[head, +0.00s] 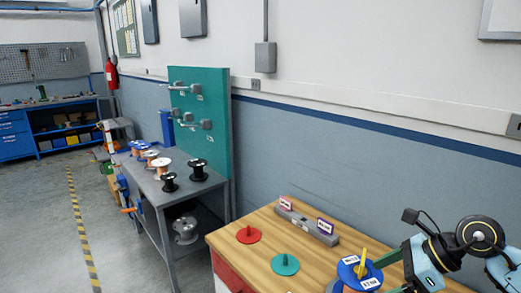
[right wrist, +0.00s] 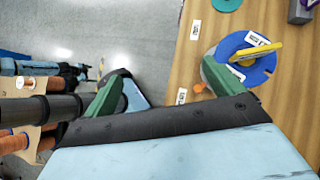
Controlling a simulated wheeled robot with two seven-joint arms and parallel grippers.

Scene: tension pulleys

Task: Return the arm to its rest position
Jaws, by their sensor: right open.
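My right gripper (right wrist: 160,72) is open, its two green fingers wide apart with nothing between them in the right wrist view. In the head view my right arm (head: 425,262) comes in at the lower right, with one green finger beside a blue disc-shaped part (head: 347,272). The blue part stands on the wooden bench (head: 320,262) and carries white labels and a yellow piece (head: 362,262). It also shows in the right wrist view (right wrist: 228,45), partly behind one finger; I cannot tell whether they touch. My left gripper is not in view.
A red disc (head: 247,235) and a teal disc (head: 285,264) with upright pegs sit on the bench. A grey block with labelled tags (head: 308,228) lies near its back edge. A grey table (head: 152,187) with several spools stands to the left, below a green panel (head: 208,100).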

